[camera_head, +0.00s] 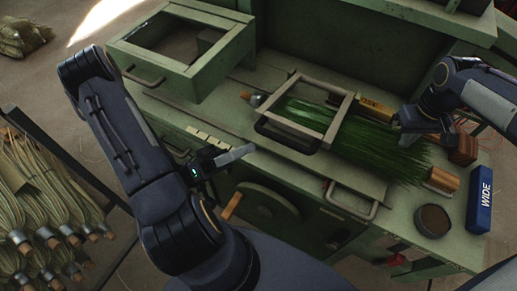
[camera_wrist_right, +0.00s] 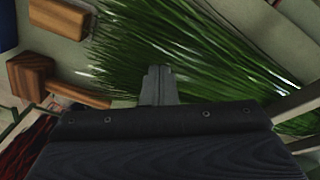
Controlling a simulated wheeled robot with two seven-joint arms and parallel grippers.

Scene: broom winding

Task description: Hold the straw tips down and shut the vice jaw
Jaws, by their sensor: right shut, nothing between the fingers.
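Green straw (camera_head: 372,148) lies across the machine bench, its tips fanned out to the right. The pale rectangular frame (camera_head: 345,108), which looks like the vice jaw, sits over the straw's left part with a black loop handle (camera_head: 288,143) at its front; I cannot tell whether it is shut. My right gripper (camera_wrist_right: 157,84) is shut and empty, low over the straw tips; whether it presses on them is unclear. In the head view its wrist hides the fingers. My left gripper (camera_head: 236,155) is in front of the bench, left of the handle, apart from the frame; its finger gap is unclear.
A blue box marked WIDE (camera_head: 480,200), a round dark tin (camera_head: 433,220) and wooden blocks (camera_head: 463,149) stand at the bench's right end. An open green drawer-like box (camera_head: 190,55) is at the back left. A rack of brooms (camera_head: 45,195) stands left.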

